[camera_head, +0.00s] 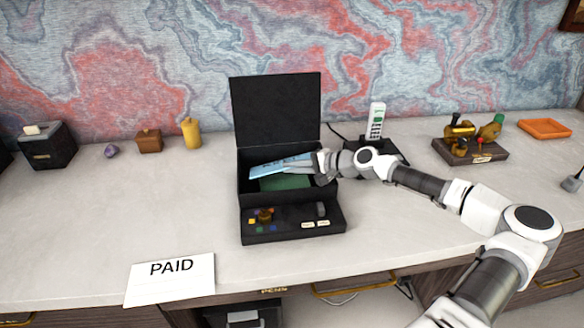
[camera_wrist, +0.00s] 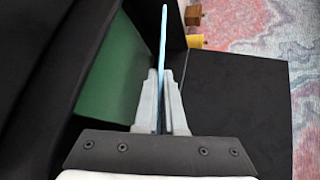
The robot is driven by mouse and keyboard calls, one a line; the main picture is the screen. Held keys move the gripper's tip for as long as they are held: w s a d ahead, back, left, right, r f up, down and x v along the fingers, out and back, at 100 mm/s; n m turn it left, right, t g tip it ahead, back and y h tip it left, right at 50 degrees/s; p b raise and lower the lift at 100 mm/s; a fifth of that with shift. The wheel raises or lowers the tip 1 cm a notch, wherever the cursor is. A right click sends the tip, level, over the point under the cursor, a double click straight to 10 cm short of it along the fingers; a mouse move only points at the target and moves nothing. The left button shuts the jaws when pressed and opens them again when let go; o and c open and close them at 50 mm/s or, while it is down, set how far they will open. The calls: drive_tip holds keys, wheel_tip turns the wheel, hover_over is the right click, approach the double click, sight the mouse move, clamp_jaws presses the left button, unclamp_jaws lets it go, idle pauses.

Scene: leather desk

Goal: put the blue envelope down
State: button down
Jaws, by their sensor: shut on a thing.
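A blue envelope (camera_head: 282,166) is held in my gripper (camera_head: 318,165) over the open black box (camera_head: 250,189). In the wrist view the envelope (camera_wrist: 163,50) shows edge-on as a thin blue strip between the two grey fingers of my gripper (camera_wrist: 160,90). The fingers are shut on it. In the head view the envelope is tilted, its right end in the fingers and its left end near the box's left wall. A green surface (camera_head: 285,182) shows inside the box below it; it also shows in the wrist view (camera_wrist: 110,65). Whether the envelope touches the box is unclear.
The box's raised black lid (camera_head: 277,108) stands behind. A black tray front (camera_head: 290,222) holds small coloured items. A white phone (camera_head: 376,120) stands to the right, near my arm. A PAID card (camera_head: 171,280) lies front left. The left desktop (camera_head: 90,205) is mostly clear.

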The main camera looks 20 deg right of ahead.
drive_tip(key=shift+f, duration=0.3)
drive_tip(key=c, duration=1)
unclamp_jaws()
drive_tip(key=shift+r, duration=0.1)
drive_tip(key=shift+r, duration=0.3)
drive_tip(key=p+v, duration=0.1)
drive_tip(key=v, duration=1.1)
drive_tip(key=shift+p, duration=0.3)
